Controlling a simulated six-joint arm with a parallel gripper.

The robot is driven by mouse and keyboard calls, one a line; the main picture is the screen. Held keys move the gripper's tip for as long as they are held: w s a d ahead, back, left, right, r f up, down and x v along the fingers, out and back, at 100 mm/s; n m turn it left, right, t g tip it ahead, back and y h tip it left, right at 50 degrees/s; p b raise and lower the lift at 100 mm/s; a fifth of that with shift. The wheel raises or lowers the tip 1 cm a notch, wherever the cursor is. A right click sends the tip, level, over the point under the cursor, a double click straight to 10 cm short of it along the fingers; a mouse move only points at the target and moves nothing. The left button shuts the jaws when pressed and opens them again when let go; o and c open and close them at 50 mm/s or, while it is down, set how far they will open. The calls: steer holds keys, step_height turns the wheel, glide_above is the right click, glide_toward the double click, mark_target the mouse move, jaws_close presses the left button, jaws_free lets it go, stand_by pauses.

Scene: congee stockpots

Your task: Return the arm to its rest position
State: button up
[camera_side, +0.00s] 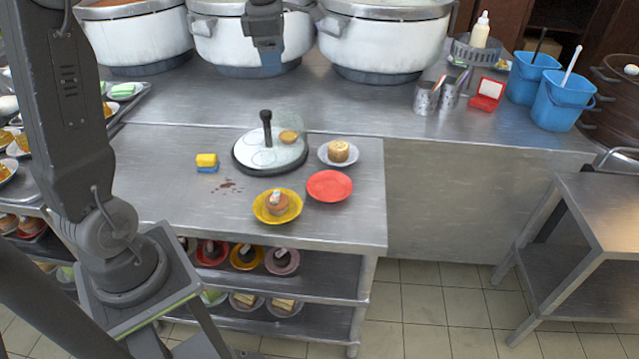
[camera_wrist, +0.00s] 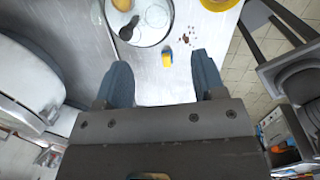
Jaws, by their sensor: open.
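My gripper (camera_side: 270,66) is raised in front of the middle white stockpot (camera_side: 218,40) in the side view, above the back of the steel counter. In the wrist view its two blue-grey fingers (camera_wrist: 162,80) are spread apart with nothing between them. Beyond the fingertips lie a yellow and blue sponge (camera_wrist: 168,59) and a round glass lid (camera_wrist: 152,22) with a dark knob. In the side view the sponge (camera_side: 206,163) lies left of the lid (camera_side: 262,158), on the steel table.
Two more stockpots (camera_side: 138,38) (camera_side: 385,45) flank the middle one. A yellow plate (camera_side: 261,211) with a cake, an empty red plate (camera_side: 329,186) and a white plate (camera_side: 324,155) with a cake sit near the lid. Blue buckets (camera_side: 556,104) stand at right. Brown spots mark the table.

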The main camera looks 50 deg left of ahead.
steer(key=s+d+f+m+t, duration=0.1)
steer(key=s+d+m+t, duration=0.1)
steer(key=s+d+m, duration=0.7)
steer(key=s+d+f+m+t, duration=0.2)
steer(key=s+d+m, duration=0.7)
steer(key=m, duration=1)
steer(key=shift+s+d+h, duration=0.25)
steer(key=shift+s+h, duration=0.15)
steer(key=shift+s, duration=0.7)
